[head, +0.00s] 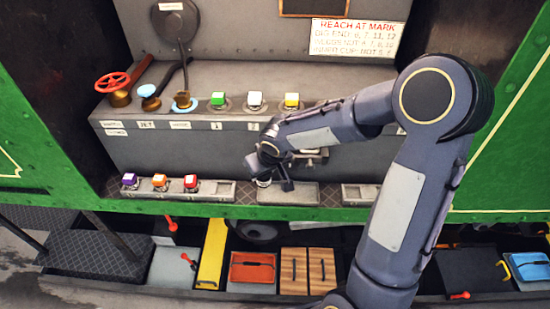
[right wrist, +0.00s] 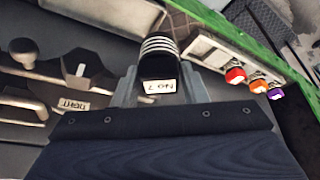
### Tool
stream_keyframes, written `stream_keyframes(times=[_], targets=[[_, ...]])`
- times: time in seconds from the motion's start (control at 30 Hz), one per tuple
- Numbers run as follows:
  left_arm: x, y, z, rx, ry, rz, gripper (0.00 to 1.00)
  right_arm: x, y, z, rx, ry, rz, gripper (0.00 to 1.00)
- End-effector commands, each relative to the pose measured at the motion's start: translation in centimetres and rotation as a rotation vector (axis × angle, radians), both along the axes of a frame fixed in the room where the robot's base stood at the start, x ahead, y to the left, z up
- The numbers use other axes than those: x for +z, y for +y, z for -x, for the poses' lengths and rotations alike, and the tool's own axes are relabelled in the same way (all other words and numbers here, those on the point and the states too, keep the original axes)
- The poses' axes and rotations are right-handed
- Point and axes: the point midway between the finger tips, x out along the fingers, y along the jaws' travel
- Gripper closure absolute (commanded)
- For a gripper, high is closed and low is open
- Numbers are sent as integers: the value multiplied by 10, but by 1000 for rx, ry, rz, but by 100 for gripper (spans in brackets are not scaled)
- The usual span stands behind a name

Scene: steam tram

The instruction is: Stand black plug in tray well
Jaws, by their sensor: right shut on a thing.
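The black plug (right wrist: 158,50) shows in the right wrist view, with pale bands around its body and a white lettered label. My right gripper (right wrist: 158,88) is shut on it, a finger on each side. In the head view my right gripper (head: 272,177) hangs over the lower ledge, just right of the tray, and mostly hides the plug. The grey tray (head: 220,196) holds a purple plug (head: 129,181), an orange plug (head: 160,182) and a red plug (head: 190,182) upright. Its right end looks free of plugs; it also shows in the right wrist view (right wrist: 208,52). My left gripper is not in view.
On the upper shelf stand a green plug (head: 218,99), a white plug (head: 255,99) and a yellow plug (head: 291,100). A red handwheel (head: 113,82) and levers stand left of them. A grey block (head: 292,195) lies right of the tray. The green sill (head: 170,209) runs in front.

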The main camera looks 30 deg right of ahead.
Motion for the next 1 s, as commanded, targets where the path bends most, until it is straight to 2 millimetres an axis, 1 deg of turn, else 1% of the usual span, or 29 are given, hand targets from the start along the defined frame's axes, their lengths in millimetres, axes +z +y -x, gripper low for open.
stream_keyframes(times=[0.03, 0.3, 0.63, 0.83, 0.9, 1.0], targets=[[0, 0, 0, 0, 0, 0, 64, -6, 7, -1, -6, 1, 2, 97], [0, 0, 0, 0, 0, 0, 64, -26, 21, -7, -73, 0, 0, 97], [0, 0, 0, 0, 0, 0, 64, -29, 19, -5, -76, 10, -2, 97], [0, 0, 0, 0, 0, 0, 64, -26, 17, -7, -82, -1, -3, 97], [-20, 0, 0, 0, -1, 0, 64, -45, 18, -7, -79, -1, -1, 97], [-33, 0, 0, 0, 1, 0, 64, -58, 19, -7, -78, -1, -1, 97]])
